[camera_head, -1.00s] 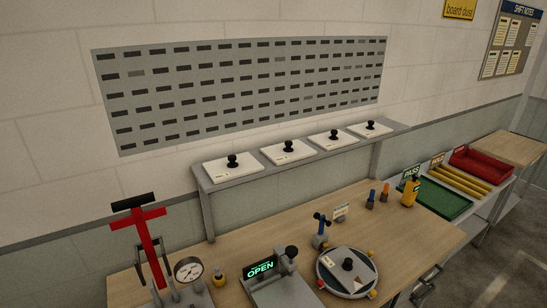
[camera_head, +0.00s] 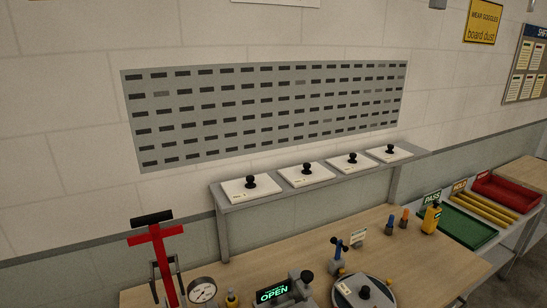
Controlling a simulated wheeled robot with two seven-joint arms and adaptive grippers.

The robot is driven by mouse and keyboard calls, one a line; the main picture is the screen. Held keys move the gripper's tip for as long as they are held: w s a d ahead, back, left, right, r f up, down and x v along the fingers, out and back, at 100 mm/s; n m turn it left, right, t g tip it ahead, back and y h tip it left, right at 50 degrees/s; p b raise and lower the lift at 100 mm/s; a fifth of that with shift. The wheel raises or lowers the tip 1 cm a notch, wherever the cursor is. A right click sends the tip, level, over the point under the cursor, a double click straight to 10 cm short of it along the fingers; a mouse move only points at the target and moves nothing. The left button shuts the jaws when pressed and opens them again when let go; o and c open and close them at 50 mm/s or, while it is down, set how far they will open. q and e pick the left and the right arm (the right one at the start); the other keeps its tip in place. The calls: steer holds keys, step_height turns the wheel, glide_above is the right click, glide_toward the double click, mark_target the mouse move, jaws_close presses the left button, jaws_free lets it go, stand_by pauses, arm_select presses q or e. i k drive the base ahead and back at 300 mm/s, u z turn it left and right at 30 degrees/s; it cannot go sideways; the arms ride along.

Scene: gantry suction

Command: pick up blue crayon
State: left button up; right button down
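A small dark blue upright piece, which looks like the blue crayon (camera_head: 390,221), stands on the wooden bench (camera_head: 325,242) right of the middle. An orange one (camera_head: 405,217) stands just to its right, close beside it. Both are small in the picture, so fine detail is hard to tell. Neither of my grippers is in view.
A yellow bottle (camera_head: 431,218) stands right of the crayons, with a green tray (camera_head: 468,228) beyond. A blue-topped stand (camera_head: 338,248) and small sign (camera_head: 358,236) are to their left. A raised shelf (camera_head: 301,188) with white plates runs behind. A red lever (camera_head: 158,243) stands front left.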

mark_target(391, 217)
steer(key=z, duration=0.35)
steer(key=k, duration=0.4)
steer(key=z, duration=1.3)
steer(key=i, duration=1.05)
steer(key=u, duration=0.55)
steer(key=i, duration=0.6)
steer(key=u, duration=0.35)
